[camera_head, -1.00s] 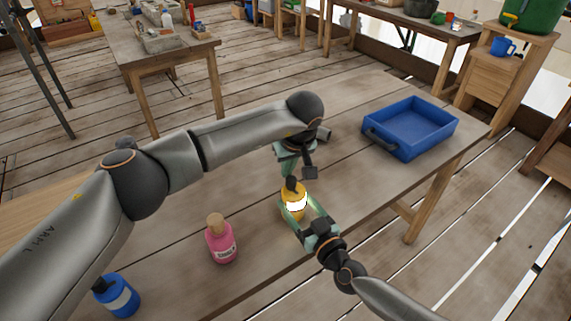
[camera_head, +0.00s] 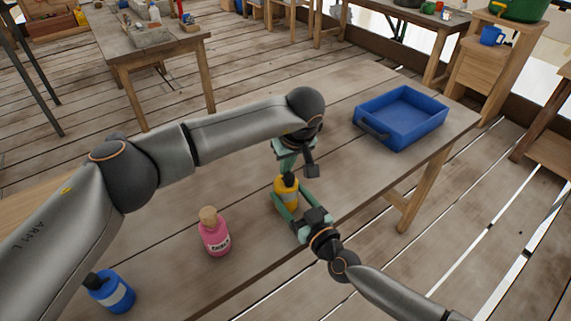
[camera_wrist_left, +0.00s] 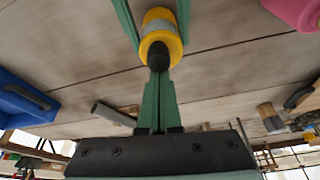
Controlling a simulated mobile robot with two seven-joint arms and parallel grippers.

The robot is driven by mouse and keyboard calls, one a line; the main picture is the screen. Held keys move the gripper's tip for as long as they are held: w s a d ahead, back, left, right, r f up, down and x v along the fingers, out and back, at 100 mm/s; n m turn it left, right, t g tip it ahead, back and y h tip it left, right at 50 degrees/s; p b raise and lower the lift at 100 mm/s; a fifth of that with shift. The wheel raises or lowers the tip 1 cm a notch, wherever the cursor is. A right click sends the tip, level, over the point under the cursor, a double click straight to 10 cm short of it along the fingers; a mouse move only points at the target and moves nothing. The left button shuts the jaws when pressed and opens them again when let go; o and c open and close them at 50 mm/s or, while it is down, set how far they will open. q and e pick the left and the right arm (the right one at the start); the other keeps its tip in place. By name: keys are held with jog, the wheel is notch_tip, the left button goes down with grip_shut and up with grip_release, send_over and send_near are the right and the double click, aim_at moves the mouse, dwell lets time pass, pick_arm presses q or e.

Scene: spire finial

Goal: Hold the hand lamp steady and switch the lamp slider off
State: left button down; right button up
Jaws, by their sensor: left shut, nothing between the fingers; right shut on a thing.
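The yellow hand lamp (camera_head: 287,189) stands upright on the table, with a black top and a dull, unlit band. In the left wrist view the lamp (camera_wrist_left: 161,27) shows from above. My right gripper (camera_head: 287,202) is shut around its body, one green finger on each side. My left gripper (camera_head: 289,169) is shut and empty, its fingertips at the lamp's black top; in the left wrist view the closed fingers (camera_wrist_left: 158,80) reach that top. I cannot tell whether they touch it. The slider itself is not clearly visible.
A pink bottle (camera_head: 215,236) with a cork-coloured cap and a blue bottle (camera_head: 111,292) stand left of the lamp. A blue tray (camera_head: 402,117) lies at the table's right.

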pick_arm(q)
notch_tip(320, 180, up, 10)
jog(key=shift+w+a+f, duration=0.15)
jog(key=shift+w+f, duration=0.1)
dwell(0.6)
pick_arm(e)
jog(key=o, duration=1.5)
jog(key=shift+s, duration=0.1)
